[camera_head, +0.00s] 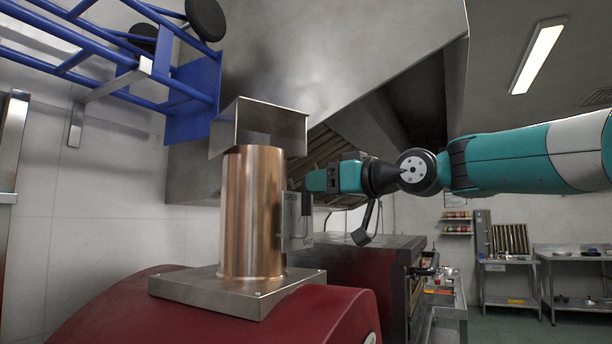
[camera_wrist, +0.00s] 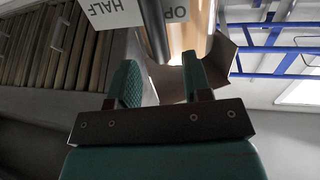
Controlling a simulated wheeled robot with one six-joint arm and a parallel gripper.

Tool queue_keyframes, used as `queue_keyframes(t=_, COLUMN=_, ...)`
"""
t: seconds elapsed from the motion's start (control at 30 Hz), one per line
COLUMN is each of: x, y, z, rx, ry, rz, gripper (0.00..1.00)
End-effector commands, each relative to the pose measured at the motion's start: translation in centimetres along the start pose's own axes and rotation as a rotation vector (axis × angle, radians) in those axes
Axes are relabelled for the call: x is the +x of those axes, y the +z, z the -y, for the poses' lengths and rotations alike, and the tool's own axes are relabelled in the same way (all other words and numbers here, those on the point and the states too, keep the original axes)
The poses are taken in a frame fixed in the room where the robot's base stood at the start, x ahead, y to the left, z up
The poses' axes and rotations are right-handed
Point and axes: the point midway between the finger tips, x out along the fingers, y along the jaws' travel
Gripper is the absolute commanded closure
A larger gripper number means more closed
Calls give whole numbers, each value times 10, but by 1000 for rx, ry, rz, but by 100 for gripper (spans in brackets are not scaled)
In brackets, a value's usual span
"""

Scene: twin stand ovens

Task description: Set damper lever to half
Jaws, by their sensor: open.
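The copper flue pipe (camera_head: 252,215) stands upright on a steel base plate. In the wrist view the plate (camera_wrist: 112,14) is upside down, with "HALF" and part of "OPEN" readable. I cannot make out the damper lever clearly in either view. My gripper (camera_head: 309,182) is beside the pipe's right side, near the plate's upper end. In the wrist view its two fingers (camera_wrist: 160,78) are apart, with nothing clearly held between them.
An open steel cowl (camera_head: 262,128) sits at the top of the pipe. A large steel hood (camera_head: 340,50) slopes overhead. Red oven bodies (camera_head: 210,315) lie below. A blue rack (camera_head: 110,60) hangs at upper left. Floor and steel tables (camera_head: 575,262) are at far right.

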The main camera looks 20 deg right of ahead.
Motion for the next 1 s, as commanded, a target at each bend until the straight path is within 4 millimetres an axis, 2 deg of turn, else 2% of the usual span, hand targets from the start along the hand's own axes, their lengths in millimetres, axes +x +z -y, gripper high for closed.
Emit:
queue_keyframes(t=0.03, x=12, y=-3, z=2, rx=1, ry=-6, rz=1, gripper=55)
queue_keyframes(t=0.1, x=23, y=-3, z=2, rx=0, ry=-5, rz=0, gripper=55)
queue_keyframes(t=0.23, x=38, y=-2, z=2, rx=-1, ry=-3, rz=0, gripper=55)
queue_keyframes(t=0.4, x=45, y=0, z=1, rx=-1, ry=-1, rz=0, gripper=55)
queue_keyframes(t=0.63, x=46, y=0, z=1, rx=-1, ry=0, rz=-1, gripper=55)
queue_keyframes(t=0.67, x=46, y=0, z=1, rx=-1, ry=-1, rz=-1, gripper=60)
queue_keyframes(t=0.83, x=46, y=0, z=1, rx=-1, ry=-1, rz=-1, gripper=99)
queue_keyframes(t=1.0, x=46, y=0, z=1, rx=0, ry=-1, rz=0, gripper=100)
